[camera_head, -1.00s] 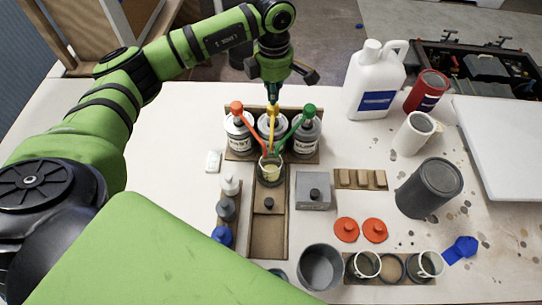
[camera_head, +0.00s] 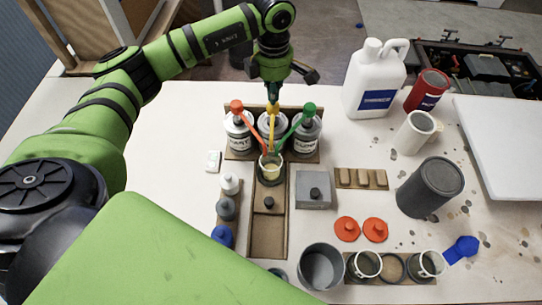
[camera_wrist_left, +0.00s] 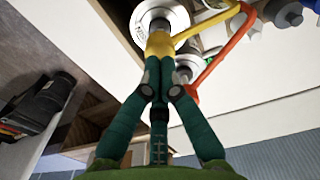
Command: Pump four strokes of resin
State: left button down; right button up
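Three cans with pumps stand side by side on a wooden base: the orange pump (camera_head: 237,108) on the left, the yellow pump (camera_head: 273,112) in the middle and the green pump (camera_head: 308,110) on the right. Their spouts converge over a small cup (camera_head: 270,174) with pale yellow liquid. My left gripper (camera_head: 272,98) is directly above the yellow pump, its fingers pointing down. In the left wrist view its fingertips (camera_wrist_left: 158,72) are together and appear to touch the yellow pump head (camera_wrist_left: 160,45), without visibly wrapping around it. My right gripper is not in view.
A wooden tray (camera_head: 267,236) runs in front of the cup. A grey box (camera_head: 313,202) sits to its right and small bottles (camera_head: 225,208) to its left. A white jug (camera_head: 374,78), a dark grey can (camera_head: 430,188) and red lids (camera_head: 347,229) stand further right.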

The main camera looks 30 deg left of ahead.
pick_arm(q)
jog(key=shift+f+b, duration=1.55)
jog(key=shift+f, duration=0.45)
jog(key=shift+r+p, duration=1.35)
jog(key=shift+r, duration=1.05)
jog(key=shift+f, duration=0.15)
